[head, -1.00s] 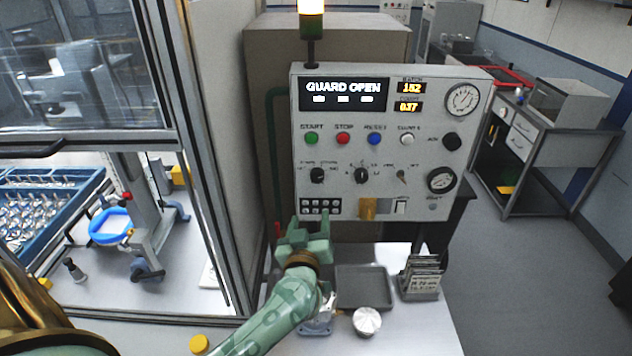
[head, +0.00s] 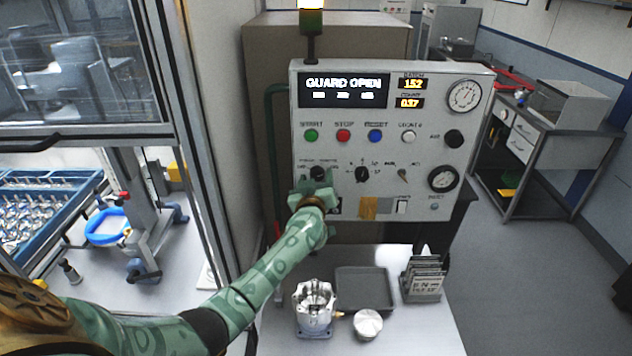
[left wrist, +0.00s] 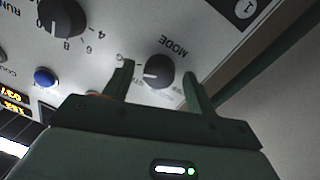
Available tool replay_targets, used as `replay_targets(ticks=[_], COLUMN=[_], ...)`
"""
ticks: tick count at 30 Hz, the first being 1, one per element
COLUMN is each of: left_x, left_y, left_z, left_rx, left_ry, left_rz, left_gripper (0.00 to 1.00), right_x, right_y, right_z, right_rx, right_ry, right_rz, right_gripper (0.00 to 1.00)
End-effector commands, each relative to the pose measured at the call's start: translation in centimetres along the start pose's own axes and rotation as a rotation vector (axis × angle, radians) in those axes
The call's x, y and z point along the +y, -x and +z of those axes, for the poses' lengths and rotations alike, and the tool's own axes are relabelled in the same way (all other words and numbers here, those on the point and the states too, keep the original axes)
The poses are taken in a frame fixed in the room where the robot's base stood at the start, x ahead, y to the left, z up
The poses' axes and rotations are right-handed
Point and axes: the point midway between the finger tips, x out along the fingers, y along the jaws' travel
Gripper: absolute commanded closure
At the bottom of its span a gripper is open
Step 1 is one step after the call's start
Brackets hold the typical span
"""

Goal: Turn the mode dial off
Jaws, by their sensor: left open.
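The mode dial (head: 317,173) is a black knob at the left of the grey control panel (head: 432,122), partly covered by my gripper in the head view. In the left wrist view the same mode dial (left wrist: 159,72) shows below its MODE label, with a pale pointer line. My left gripper (head: 314,188) is at the panel in front of the dial. In the left wrist view its open fingers (left wrist: 157,85) stand on either side of the dial, with gaps visible. I cannot tell how deep they reach. My right gripper is not in view.
A second black knob (head: 362,174) sits right of the dial, with green, red, blue and white buttons above. The display (head: 343,92) reads GUARD OPEN. A metal housing (head: 314,306), round part (head: 368,324), grey tray (head: 361,287) and card rack (head: 424,279) stand on the table below.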

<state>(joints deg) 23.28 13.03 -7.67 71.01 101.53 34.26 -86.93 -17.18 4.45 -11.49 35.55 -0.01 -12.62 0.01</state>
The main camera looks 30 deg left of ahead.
Motion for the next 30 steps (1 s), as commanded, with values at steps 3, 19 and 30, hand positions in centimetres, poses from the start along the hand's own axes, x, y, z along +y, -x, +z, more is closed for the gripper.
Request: replay_targets(ticks=[3,19,30], left_x=[0.0,0.01,0.04], left_y=[0.02,0.06,0.09], left_z=[-0.04,0.0,0.1], left_rx=[0.0,0.003,0.021], left_ry=[0.0,0.03,0.268], left_rz=[0.0,0.001,0.008], left_gripper=[0.43,0.88,0.88], right_x=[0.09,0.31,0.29], right_y=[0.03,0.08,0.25], right_z=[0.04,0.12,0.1], right_rx=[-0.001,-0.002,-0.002], right_ry=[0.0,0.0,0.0], right_rz=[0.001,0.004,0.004], right_gripper=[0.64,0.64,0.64])
